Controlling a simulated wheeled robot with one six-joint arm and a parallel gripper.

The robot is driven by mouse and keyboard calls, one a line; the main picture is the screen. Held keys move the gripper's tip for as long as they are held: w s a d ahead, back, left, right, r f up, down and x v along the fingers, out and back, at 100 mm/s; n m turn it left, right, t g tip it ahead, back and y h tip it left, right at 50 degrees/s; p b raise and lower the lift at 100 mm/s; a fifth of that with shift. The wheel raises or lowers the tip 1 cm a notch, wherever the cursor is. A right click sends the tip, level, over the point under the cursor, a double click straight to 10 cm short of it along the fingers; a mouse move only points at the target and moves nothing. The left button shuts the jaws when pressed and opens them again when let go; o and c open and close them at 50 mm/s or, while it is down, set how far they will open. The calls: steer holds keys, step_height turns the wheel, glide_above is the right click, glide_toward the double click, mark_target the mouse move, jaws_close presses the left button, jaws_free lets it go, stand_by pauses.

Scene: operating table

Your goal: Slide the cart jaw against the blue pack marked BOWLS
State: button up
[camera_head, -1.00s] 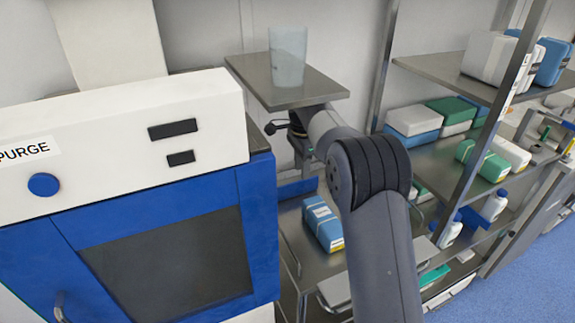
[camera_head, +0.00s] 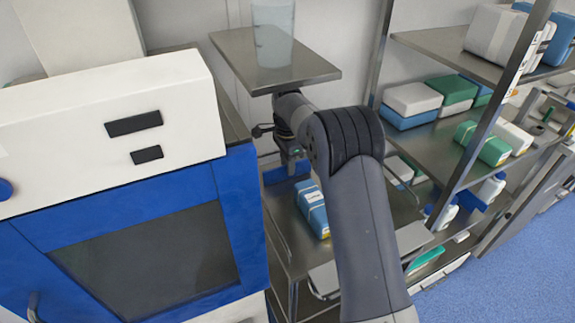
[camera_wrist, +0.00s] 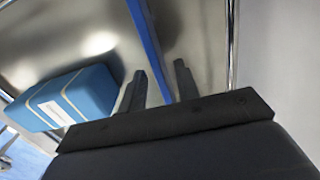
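The blue pack (camera_head: 311,207) with a white label lies on the steel cart top (camera_head: 285,232) in the head view. It also shows at left in the wrist view (camera_wrist: 65,98); its label print is too small to read. The cart jaw, a blue upright strip (camera_wrist: 149,35), runs between my fingers in the wrist view. It is apart from the pack, with bare steel between them. My gripper (camera_wrist: 160,75) is open, with the jaw nearer its right finger. In the head view my arm hides part of the cart, and the fingers are hard to make out.
A blue-and-white cabinet (camera_head: 120,165) stands close on the left. A steel shelf with a clear beaker (camera_head: 273,35) hangs above my gripper. A rack (camera_head: 435,150) with several packs and bottles stands to the right. A metal rail (camera_wrist: 231,40) edges the cart.

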steer(key=shift+f, duration=0.65)
jaws_close()
